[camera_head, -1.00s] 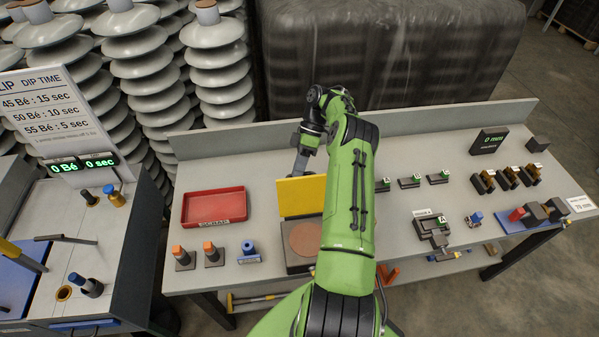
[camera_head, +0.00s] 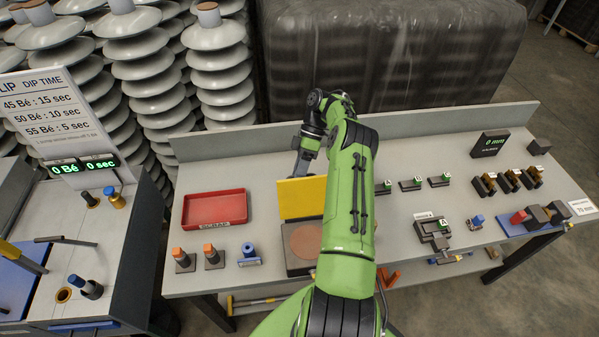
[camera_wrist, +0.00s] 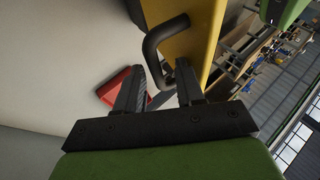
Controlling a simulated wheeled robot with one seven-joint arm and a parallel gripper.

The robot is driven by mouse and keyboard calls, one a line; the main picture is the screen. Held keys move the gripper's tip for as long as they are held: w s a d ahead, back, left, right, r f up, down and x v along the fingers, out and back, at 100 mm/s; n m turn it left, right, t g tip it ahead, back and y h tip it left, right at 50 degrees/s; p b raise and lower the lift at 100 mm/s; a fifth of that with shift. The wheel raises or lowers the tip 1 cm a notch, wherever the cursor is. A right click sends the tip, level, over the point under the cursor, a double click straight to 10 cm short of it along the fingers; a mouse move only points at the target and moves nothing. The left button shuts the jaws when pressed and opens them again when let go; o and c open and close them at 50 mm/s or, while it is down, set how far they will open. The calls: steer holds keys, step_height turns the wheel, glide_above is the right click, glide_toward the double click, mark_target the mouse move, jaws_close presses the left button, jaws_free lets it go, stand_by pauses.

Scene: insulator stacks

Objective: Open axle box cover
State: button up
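The yellow axle box cover (camera_head: 302,197) stands roughly upright at the back of its dark box (camera_head: 299,262), which has a brown round top face (camera_head: 306,240). In the wrist view the yellow cover (camera_wrist: 196,40) carries a black bent handle (camera_wrist: 157,48). My gripper (camera_wrist: 161,66) is open, with its two dark fingers apart on either side of the handle's lower part. There is a gap between the fingers and the handle, and I cannot tell if either touches. In the head view my gripper (camera_head: 299,165) is behind the cover, its fingertips partly hidden.
A red scrap tray (camera_head: 214,207) lies left of the box. Orange-topped pegs (camera_head: 211,255) and a blue part (camera_head: 249,254) stand in front of it. A dark clamp fixture (camera_head: 434,233) and small labelled blocks (camera_head: 411,184) are to the right. A low back panel (camera_head: 430,121) edges the bench.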

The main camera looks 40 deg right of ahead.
step_height(320, 180, up, 10)
stand_by(0.3)
